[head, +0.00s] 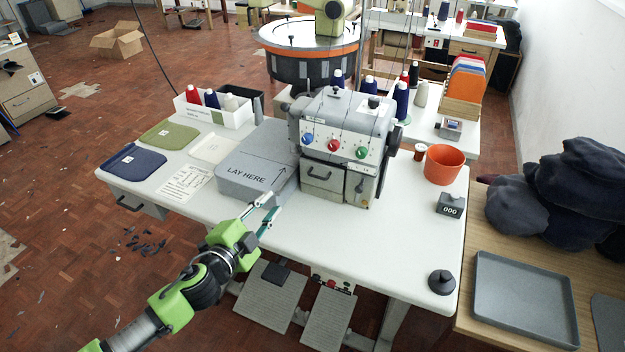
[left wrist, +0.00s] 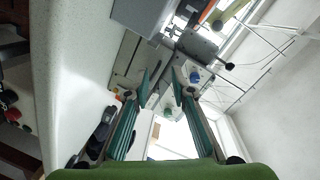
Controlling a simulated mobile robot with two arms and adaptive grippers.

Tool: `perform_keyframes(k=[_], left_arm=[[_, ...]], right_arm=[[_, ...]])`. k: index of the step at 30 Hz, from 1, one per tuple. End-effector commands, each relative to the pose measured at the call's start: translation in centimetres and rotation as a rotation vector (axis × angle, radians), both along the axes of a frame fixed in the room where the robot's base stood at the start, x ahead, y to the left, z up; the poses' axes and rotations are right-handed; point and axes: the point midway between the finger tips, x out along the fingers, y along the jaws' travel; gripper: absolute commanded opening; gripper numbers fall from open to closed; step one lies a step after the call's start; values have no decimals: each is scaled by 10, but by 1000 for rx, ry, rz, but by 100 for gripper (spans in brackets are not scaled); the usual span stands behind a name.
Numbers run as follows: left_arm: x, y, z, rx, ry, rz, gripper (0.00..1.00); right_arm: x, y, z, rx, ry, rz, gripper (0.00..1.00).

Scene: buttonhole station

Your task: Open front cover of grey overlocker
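The grey overlocker (head: 345,130) stands upright on the white table, with green, red and blue dials on its face. Its front cover (head: 325,184) is the panel below the dials, with a dark handle, and looks shut. My left gripper (head: 271,203) is over the table's front edge, left of and in front of the cover, apart from it. Its fingers are spread with nothing between them; they also show open in the left wrist view (left wrist: 162,88). My right gripper is not in view.
A grey block marked "LAY HERE" (head: 243,178) sits directly left of the overlocker. An orange pot (head: 443,165) and a small counter box (head: 450,205) stand to its right. The white table top (head: 345,238) in front of the cover is clear.

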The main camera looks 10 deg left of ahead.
Motion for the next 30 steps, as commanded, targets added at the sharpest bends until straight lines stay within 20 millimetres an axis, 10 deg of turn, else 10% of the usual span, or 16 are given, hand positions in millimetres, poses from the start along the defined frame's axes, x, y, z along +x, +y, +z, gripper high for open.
perform_keyframes(k=[10, 30], left_arm=[[14, -8, 24, 409, -195, -441, 23], [90, -76, 3, 433, -197, -472, 23]], right_arm=[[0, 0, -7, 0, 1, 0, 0], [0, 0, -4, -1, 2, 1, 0]])
